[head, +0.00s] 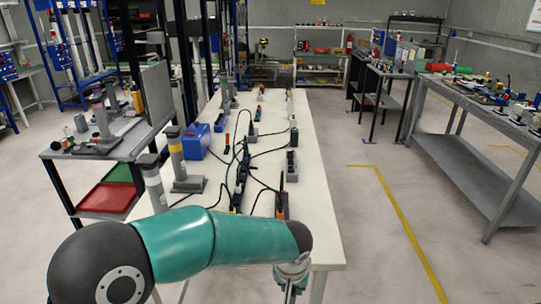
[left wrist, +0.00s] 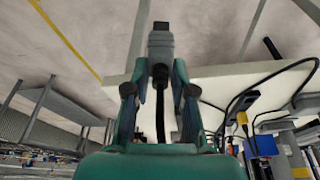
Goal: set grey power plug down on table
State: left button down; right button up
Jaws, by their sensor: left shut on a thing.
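The grey power plug (left wrist: 160,45) shows in the left wrist view between the fingers of my left gripper (left wrist: 160,92). Its dark tip points away from the gripper, and a black cable runs back from it between the fingers. The gripper is shut on the plug. In the head view my left gripper (head: 291,272) is at the near right corner of the white table (head: 318,205), partly cut off by the bottom edge. I cannot tell how high the plug is above the tabletop. My right gripper is not in view.
Black cables, a power strip (head: 241,178) and small tools lie along the table. A blue box (head: 196,141) and a grey stand (head: 188,184) are on its left side. A dark cart (head: 95,150) stands left, a workbench (head: 470,107) right. The table's right edge strip looks mostly clear.

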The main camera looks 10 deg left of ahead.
aim_at(263, 183)
jog(key=z, duration=0.35)
jog(key=k, duration=0.8)
jog(key=i, duration=0.95)
jog(key=u, duration=0.4)
jog(key=i, duration=1.1)
jog(key=z, duration=0.65)
